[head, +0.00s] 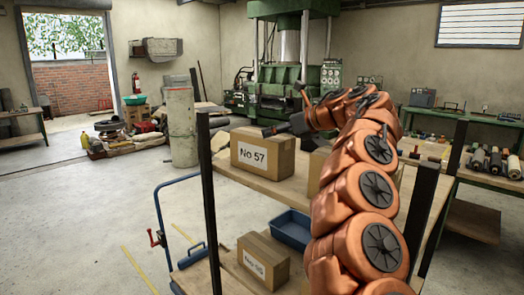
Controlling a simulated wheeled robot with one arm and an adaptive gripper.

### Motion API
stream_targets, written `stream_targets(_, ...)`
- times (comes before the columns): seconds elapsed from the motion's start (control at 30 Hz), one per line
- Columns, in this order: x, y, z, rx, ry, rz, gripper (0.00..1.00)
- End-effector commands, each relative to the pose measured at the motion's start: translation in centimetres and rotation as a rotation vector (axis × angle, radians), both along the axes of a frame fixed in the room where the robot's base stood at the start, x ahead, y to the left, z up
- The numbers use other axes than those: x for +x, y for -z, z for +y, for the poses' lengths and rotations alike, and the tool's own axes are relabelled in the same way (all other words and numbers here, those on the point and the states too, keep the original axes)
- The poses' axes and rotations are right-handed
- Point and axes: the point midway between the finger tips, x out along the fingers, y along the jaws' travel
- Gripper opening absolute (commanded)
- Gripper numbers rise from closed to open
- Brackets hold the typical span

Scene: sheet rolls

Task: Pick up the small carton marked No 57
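The small brown carton marked No 57 (272,170) stands upright on the wooden upper shelf (225,168), its white label facing me. My orange arm rises on the right and bends over at the top. My dark gripper (272,131) shows just above the carton's top edge in the picture. I cannot tell whether it touches the carton or is beyond it. Its fingers are small and dark, so their opening is unclear. Part of another carton (316,168) shows to the right, mostly hidden by my arm.
Dark posts (209,210) frame the shelves. A lower shelf carries another labelled carton (264,262) and a blue bin (290,228). A blue trolley handle (158,215) stands left. A workbench with rolls (490,160) is at right. Open floor lies left.

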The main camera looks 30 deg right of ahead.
Motion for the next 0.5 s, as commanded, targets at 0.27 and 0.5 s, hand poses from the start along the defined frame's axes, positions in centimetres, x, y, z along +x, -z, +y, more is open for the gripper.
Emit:
stream_targets(0.27,2.3,0.5,0.5,0.001,-0.002,0.002,1.00)
stream_targets(0.5,4.6,1.7,1.0,0.002,0.001,0.000,1.00)
